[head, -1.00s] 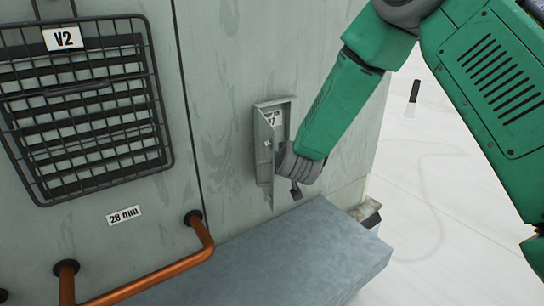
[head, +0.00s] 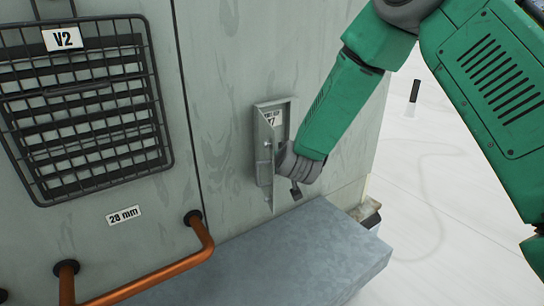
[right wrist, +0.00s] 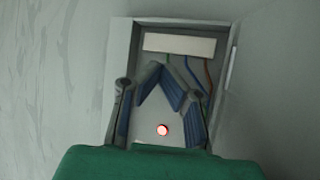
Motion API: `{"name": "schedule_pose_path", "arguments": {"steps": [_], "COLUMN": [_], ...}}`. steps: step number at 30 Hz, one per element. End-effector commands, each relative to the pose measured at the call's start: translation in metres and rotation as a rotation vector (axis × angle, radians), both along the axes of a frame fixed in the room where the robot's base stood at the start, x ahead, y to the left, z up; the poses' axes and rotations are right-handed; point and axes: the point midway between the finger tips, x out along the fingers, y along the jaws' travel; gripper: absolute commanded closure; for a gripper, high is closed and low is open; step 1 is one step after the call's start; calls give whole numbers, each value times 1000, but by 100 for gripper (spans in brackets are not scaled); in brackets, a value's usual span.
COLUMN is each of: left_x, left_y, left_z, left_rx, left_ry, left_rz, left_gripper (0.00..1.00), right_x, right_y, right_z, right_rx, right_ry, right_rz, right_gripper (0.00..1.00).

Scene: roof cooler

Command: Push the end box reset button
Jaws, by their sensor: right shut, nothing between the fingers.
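The end box (head: 268,122) is a small grey box on the pale wall, with its door open. My right gripper (right wrist: 160,76) is shut and empty at the box opening. Its fingers frame the button, which appears below the fingertips in that view. I cannot tell whether any finger touches the button or the back panel. In the head view the fingertips are hidden by the box and door. My left gripper is not in view.
A black grille marked V2 (head: 85,105) is on the wall at left. Copper pipes (head: 150,278) run below it near a 28 mm label (head: 124,215). A grey metal ledge (head: 290,255) lies under the box.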

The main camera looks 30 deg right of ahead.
Motion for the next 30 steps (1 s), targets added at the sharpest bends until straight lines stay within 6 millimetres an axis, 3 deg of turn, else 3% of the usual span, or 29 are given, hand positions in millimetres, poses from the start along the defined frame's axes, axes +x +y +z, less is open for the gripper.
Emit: {"name": "schedule_pose_path", "arguments": {"steps": [30], "left_x": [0], "left_y": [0], "left_z": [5], "left_rx": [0], "left_ry": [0], "left_rz": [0], "left_gripper": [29], "right_x": [13], "right_y": [3], "right_z": [2], "right_rx": [0], "right_ry": [-1], "right_rz": [0], "right_gripper": [100]}}
